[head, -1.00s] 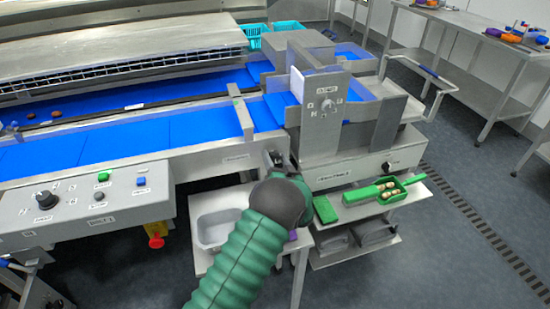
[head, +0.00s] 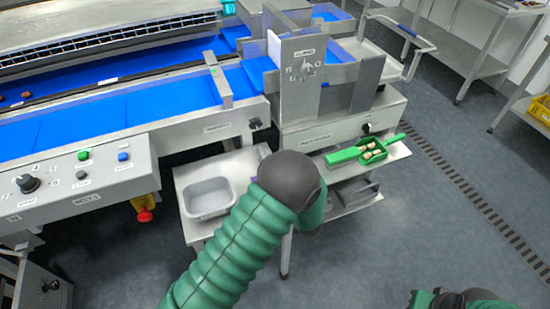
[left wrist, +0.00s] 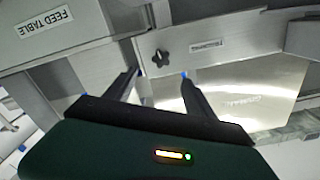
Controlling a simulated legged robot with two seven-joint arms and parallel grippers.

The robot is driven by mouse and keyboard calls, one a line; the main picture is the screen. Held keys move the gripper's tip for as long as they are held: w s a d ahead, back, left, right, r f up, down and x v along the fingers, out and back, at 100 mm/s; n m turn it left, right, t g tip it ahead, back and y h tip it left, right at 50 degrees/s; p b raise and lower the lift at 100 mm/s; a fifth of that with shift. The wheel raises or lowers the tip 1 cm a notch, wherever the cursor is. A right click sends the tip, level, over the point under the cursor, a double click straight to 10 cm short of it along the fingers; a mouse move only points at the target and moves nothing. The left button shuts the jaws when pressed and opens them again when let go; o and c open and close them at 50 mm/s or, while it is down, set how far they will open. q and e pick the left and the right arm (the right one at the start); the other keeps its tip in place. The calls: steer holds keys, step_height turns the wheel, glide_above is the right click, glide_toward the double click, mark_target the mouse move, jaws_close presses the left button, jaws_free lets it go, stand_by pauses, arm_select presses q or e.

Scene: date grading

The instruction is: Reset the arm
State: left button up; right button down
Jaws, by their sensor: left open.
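My left arm in its green sleeve (head: 230,240) reaches up from the bottom of the head view to a dark rounded joint (head: 288,180). The joint hides the left gripper there. In the left wrist view the left gripper (left wrist: 161,74) is open, its two dark, blue-tipped fingers apart with nothing between them. Past the fingers is a metal machine panel with a black knob (left wrist: 161,57). I cannot judge the distance to it. Part of my right arm (head: 465,299) shows at the bottom right edge; its gripper is out of the picture.
Blue conveyor belts (head: 110,118) run along the left. A steel sorting unit (head: 330,125) stands at centre. A control panel (head: 80,178) is at left. Floor (head: 420,220) at right is clear.

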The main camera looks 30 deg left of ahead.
arm_select(q)
steer(key=shift+v, duration=0.95)
steer(key=s+d+r+m+g+h+p, duration=0.25)
steer(key=d+r+h+p, duration=0.25)
steer(key=d+h+p, duration=0.5)
steer(key=s+a+r+m+g+h, duration=0.1)
steer(key=s+g, duration=0.5)
steer(key=s, duration=1.3)
steer(key=m+h, duration=0.1)
steer(key=h, duration=0.1)
steer(key=shift+a+r+g+h, duration=0.15)
steer(key=shift+r+g+h, duration=0.1)
steer(key=shift+g+h, duration=0.1)
